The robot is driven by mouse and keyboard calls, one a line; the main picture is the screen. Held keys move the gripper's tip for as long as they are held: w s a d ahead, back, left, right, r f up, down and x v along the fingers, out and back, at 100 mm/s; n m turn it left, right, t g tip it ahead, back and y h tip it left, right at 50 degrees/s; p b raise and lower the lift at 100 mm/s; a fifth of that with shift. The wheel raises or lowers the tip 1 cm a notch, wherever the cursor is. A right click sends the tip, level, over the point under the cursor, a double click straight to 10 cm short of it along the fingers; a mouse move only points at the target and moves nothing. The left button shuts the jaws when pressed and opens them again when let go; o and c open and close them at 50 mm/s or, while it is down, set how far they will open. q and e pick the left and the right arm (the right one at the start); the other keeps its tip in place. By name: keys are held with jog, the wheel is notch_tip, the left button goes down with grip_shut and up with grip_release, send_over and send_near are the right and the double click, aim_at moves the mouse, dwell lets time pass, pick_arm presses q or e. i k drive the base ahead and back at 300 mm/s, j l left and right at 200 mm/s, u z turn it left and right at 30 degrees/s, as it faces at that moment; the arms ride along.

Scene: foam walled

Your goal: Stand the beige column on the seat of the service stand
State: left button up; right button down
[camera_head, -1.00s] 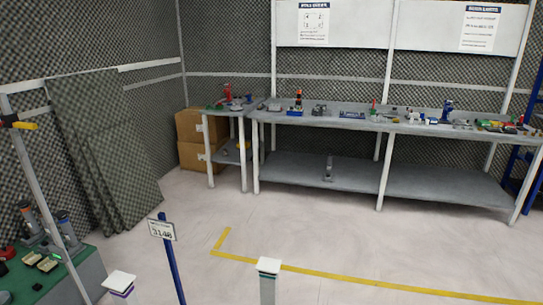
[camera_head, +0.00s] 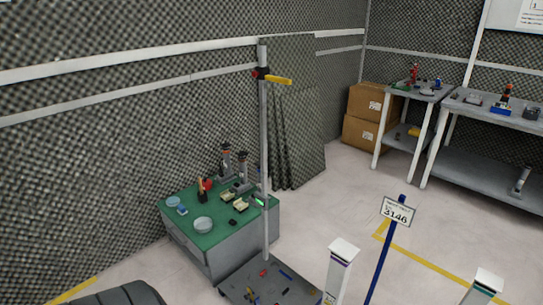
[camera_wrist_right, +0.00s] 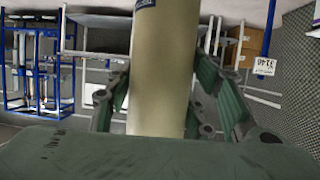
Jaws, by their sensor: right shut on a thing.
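The beige column (camera_wrist_right: 165,65) is a smooth, thick cylinder with a dark label near the top edge of the right wrist view. My right gripper (camera_wrist_right: 160,98) has its green-padded fingers on both sides of the column and is shut on it. In the head view, a stand with a tall grey pole (camera_head: 264,160) and a yellow-handled clamp rises from a low dark tray (camera_head: 255,289). It may be the service stand, but I cannot make out its seat for sure. Neither gripper shows in the head view.
A green-topped bench (camera_head: 185,228) holds several small items left of the pole. White-capped posts (camera_head: 343,250) and a blue sign post (camera_head: 380,262) stand in front. Open floor (camera_head: 340,200) lies behind.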

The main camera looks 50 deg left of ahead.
aim_at(273, 287)
jog(key=j, duration=1.25)
jog(key=k+j, duration=0.15)
jog(key=j, duration=3.35)
jog(key=i+j, duration=0.1)
jog(key=j, duration=0.85)
